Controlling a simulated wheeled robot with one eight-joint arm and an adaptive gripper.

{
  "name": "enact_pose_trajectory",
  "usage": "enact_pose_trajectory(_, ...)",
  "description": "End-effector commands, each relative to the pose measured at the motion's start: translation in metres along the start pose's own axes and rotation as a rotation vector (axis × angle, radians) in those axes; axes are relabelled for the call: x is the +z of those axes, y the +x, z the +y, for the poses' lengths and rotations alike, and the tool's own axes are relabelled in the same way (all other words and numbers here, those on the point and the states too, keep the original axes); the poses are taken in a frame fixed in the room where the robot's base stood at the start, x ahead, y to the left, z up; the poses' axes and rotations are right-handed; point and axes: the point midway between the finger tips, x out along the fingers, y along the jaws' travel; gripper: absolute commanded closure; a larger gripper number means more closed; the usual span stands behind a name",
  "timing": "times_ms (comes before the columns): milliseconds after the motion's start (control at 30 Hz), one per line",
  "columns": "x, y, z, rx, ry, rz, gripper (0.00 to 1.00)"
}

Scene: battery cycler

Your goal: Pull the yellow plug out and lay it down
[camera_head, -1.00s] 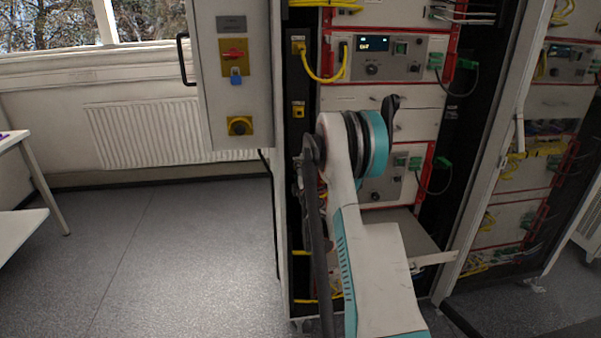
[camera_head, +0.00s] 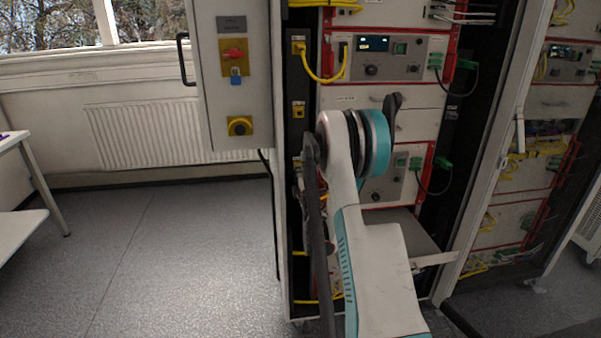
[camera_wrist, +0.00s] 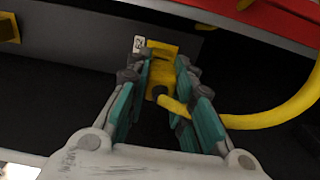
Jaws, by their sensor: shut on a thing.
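In the wrist view my gripper (camera_wrist: 166,62) has its teal fingers closed on the yellow plug (camera_wrist: 159,76), one finger on each side. The plug is at a yellow socket (camera_wrist: 162,47) on a grey strip with a small white label. I cannot tell whether the plug is still seated or slightly out. A thick yellow cable (camera_wrist: 270,117) runs from the plug and curves up to the right. In the head view my arm hides the gripper and the plug.
Another yellow plug (camera_head: 299,47) with a looped cable sits higher on the rack strip. An empty-looking yellow socket (camera_head: 298,111) lies below it. A grey shelf (camera_head: 405,228) projects from the rack. A control cabinet (camera_head: 232,75) stands left, and the floor (camera_head: 170,250) there is clear.

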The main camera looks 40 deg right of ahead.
Motion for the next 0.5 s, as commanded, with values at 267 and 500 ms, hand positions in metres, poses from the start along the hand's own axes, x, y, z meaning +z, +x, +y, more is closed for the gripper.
enact_pose_trajectory(267, 0.0, -0.011, -0.001, 0.0, 0.0, 0.0, 0.92)
enact_pose_trajectory(500, 0.0, -0.019, 0.0, 0.0, 0.0, 0.0, 0.92)
